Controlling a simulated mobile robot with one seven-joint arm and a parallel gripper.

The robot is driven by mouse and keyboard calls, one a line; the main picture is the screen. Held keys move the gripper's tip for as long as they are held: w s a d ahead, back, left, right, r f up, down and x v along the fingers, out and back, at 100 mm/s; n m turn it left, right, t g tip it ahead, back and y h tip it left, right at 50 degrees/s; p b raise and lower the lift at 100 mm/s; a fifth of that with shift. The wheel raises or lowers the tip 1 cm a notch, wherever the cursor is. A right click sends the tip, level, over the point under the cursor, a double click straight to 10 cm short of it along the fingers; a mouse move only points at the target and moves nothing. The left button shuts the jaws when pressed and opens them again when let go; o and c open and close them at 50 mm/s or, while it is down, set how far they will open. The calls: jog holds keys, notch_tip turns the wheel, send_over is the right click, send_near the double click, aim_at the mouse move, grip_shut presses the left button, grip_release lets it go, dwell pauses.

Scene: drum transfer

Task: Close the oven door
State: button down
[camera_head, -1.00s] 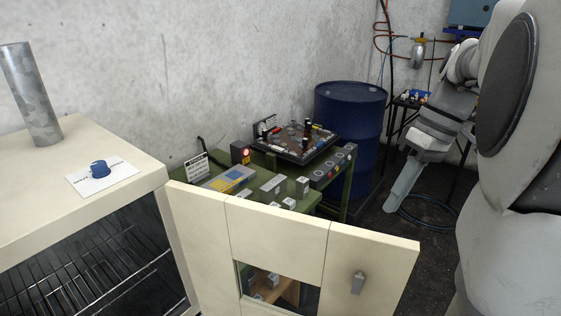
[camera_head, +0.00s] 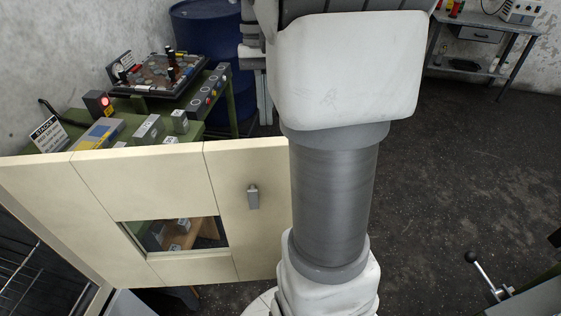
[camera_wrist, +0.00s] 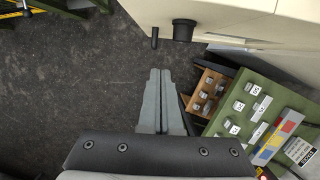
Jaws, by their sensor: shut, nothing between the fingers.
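The oven door (camera_head: 228,180) is cream, with a small window and a grey handle (camera_head: 253,197). In the head view it stands swung wide open, to the right of the dark oven interior with its wire racks (camera_head: 30,270). My gripper (camera_wrist: 160,72) shows in the wrist view, its two grey fingers shut together and empty, over the dark floor. A cream panel (camera_wrist: 230,15), seemingly the door, lies at the top of that view, apart from the fingertips. In the head view my gripper is hidden behind my arm.
A green workbench (camera_head: 215,97) with boxes and a board stands behind the door; it shows in the wrist view too (camera_wrist: 222,120). A blue drum (camera_head: 207,35) stands at the back. The dark floor (camera_head: 450,170) to the right is mostly open.

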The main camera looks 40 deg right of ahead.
jog(key=s+a+f, duration=0.3)
jog(key=s+f, duration=0.2)
jog(key=f, duration=0.4)
jog(key=shift+s+a+f+p, duration=0.2)
jog(key=shift+s+f+p, duration=0.05)
jog(key=shift+f+p, duration=0.1)
dwell(0.3)
